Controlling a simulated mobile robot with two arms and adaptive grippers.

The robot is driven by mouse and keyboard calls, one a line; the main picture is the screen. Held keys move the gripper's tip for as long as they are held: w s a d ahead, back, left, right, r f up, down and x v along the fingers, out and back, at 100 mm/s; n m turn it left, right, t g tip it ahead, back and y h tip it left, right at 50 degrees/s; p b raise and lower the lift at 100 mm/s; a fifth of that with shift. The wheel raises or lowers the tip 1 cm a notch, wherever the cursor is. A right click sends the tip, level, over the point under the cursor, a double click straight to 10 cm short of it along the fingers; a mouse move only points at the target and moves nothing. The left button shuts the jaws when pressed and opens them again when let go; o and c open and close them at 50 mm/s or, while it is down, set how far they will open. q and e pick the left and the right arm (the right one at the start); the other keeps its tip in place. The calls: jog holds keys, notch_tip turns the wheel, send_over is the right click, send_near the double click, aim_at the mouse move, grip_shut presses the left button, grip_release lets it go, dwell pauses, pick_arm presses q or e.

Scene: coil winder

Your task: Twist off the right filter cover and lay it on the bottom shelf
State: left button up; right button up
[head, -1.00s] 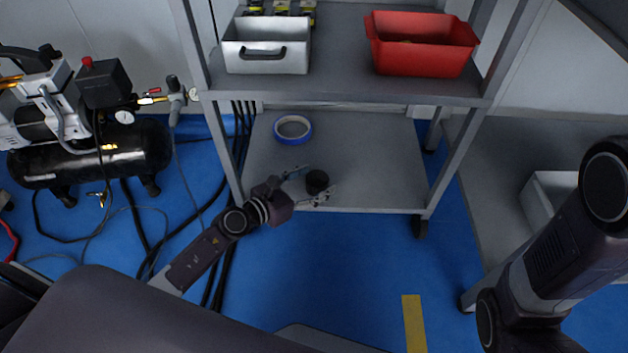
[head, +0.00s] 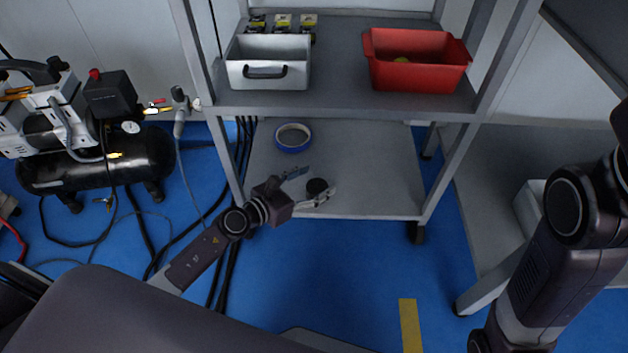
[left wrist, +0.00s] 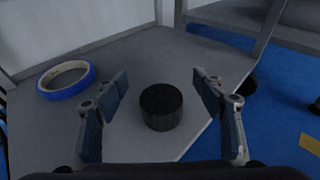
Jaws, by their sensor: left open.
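The black round filter cover (head: 317,187) stands on the bottom shelf (head: 375,175) near its front edge. In the left wrist view the cover (left wrist: 161,106) sits between the spread fingers, with a gap on either side. My left gripper (head: 306,187) is open and reaches over the shelf's front edge around the cover; it also shows in the left wrist view (left wrist: 163,115). My right arm (head: 560,250) shows at the right, but its gripper is out of view.
A blue-rimmed tape roll (head: 292,138) lies at the back left of the bottom shelf. The upper shelf holds a grey bin (head: 268,72) and a red bin (head: 418,72). An air compressor (head: 95,160) and cables are at the left. The shelf's right half is clear.

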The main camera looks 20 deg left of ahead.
pick_arm(q)
jog(key=o, duration=0.4)
jog(key=v, duration=1.2)
jog(key=shift+d, duration=0.1)
jog(key=shift+s, duration=0.1)
